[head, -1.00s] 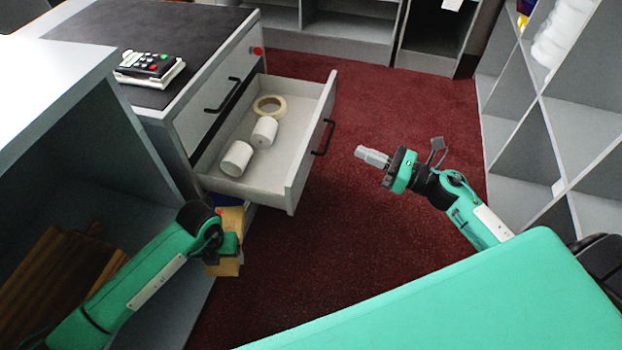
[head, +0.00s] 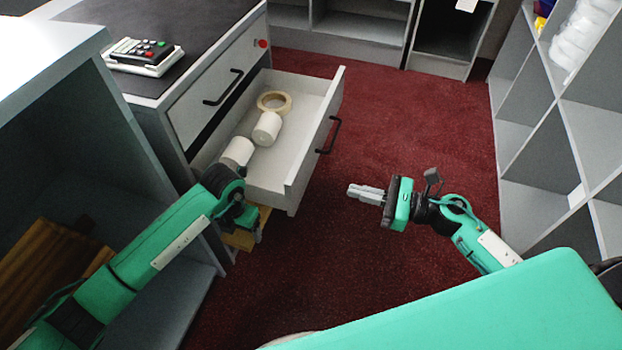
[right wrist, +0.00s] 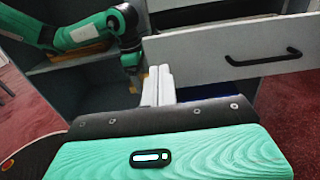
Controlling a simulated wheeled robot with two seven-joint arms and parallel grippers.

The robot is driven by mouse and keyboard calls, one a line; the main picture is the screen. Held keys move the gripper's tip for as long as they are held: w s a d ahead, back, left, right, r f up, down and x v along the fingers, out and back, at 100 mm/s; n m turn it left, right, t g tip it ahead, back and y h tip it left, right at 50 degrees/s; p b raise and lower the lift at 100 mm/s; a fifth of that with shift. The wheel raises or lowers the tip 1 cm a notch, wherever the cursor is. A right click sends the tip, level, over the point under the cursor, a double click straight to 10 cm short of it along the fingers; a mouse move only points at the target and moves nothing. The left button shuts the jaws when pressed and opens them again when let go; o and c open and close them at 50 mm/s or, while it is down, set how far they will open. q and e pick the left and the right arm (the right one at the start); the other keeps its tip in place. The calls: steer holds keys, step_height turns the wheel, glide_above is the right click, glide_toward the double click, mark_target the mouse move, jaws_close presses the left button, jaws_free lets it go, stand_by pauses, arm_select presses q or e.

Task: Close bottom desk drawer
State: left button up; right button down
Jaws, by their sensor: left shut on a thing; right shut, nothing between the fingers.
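The open desk drawer (head: 303,164) sticks out of the grey desk, its front panel and black handle (head: 329,135) facing right. Two white rolls (head: 267,128) and a ring of tape (head: 274,102) lie in it. My left gripper (head: 246,232) is below the drawer's near corner, shut on a tan block (head: 240,240) that it largely hides. My right gripper (head: 366,193) is shut and empty, to the right of the drawer front and apart from it. In the right wrist view the drawer front (right wrist: 215,50) is beyond the closed fingers (right wrist: 158,85).
A closed upper drawer (head: 214,88) with a black handle is above the open one. A grey shelf (head: 60,130) stands near left, cubby shelves (head: 550,120) at right. Red carpet (head: 400,110) is clear between.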

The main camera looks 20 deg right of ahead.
mark_target(297, 176)
steer(key=x, duration=1.1)
steer(key=shift+w+a, duration=0.2)
steer(key=shift+w, duration=0.1)
